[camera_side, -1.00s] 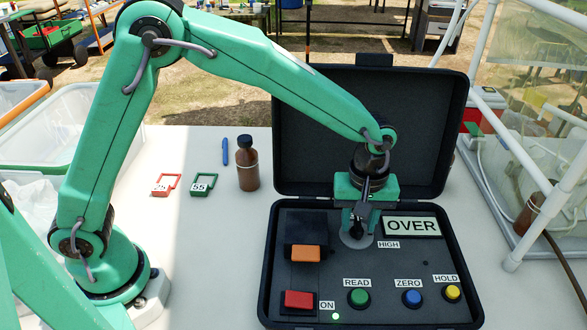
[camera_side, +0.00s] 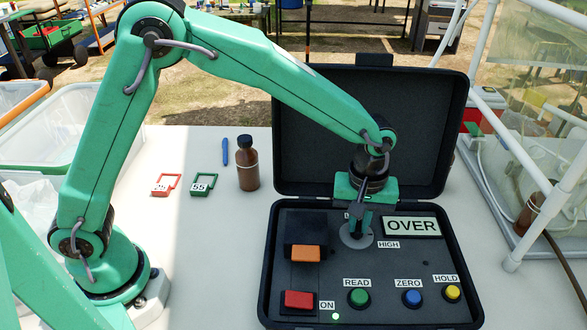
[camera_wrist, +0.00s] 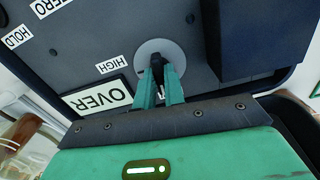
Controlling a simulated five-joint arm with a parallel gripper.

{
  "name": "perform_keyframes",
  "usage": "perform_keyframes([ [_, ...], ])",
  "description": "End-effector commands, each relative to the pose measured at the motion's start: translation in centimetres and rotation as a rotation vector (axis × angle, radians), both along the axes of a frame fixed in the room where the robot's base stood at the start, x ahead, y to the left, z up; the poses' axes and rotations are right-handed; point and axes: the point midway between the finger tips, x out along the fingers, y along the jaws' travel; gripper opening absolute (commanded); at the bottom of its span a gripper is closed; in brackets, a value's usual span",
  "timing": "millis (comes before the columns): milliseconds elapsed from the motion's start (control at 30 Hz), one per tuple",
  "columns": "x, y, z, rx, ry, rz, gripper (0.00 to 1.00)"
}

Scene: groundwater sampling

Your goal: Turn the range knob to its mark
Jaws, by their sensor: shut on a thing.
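The range knob (camera_wrist: 157,62) is a dark knob on a round grey disc, seen in the wrist view. In the side view its grey disc (camera_side: 357,240) shows beneath my gripper. My gripper (camera_side: 359,228) points down at the panel, and its two green fingers (camera_wrist: 158,78) are shut on the knob, one on each side. The HIGH label (camera_side: 388,245) lies just right of the disc. The display (camera_side: 411,226) reads OVER. Part of the knob and any other range label are hidden by my gripper.
The black case's lid (camera_side: 425,120) stands open behind my gripper. An orange switch (camera_side: 306,253) and a red switch (camera_side: 298,299) sit left of the knob. Green (camera_side: 359,298), blue (camera_side: 412,298) and yellow (camera_side: 452,292) buttons line the front. A brown bottle (camera_side: 248,170) stands left of the case.

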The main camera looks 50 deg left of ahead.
Motion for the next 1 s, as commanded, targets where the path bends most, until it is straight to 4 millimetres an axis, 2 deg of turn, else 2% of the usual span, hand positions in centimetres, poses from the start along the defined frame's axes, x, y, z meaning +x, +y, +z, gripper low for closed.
perform_keyframes([
  [1000, 0.01, 0.01, 0.09, 0.000, 0.000, -0.804, 0.00],
])
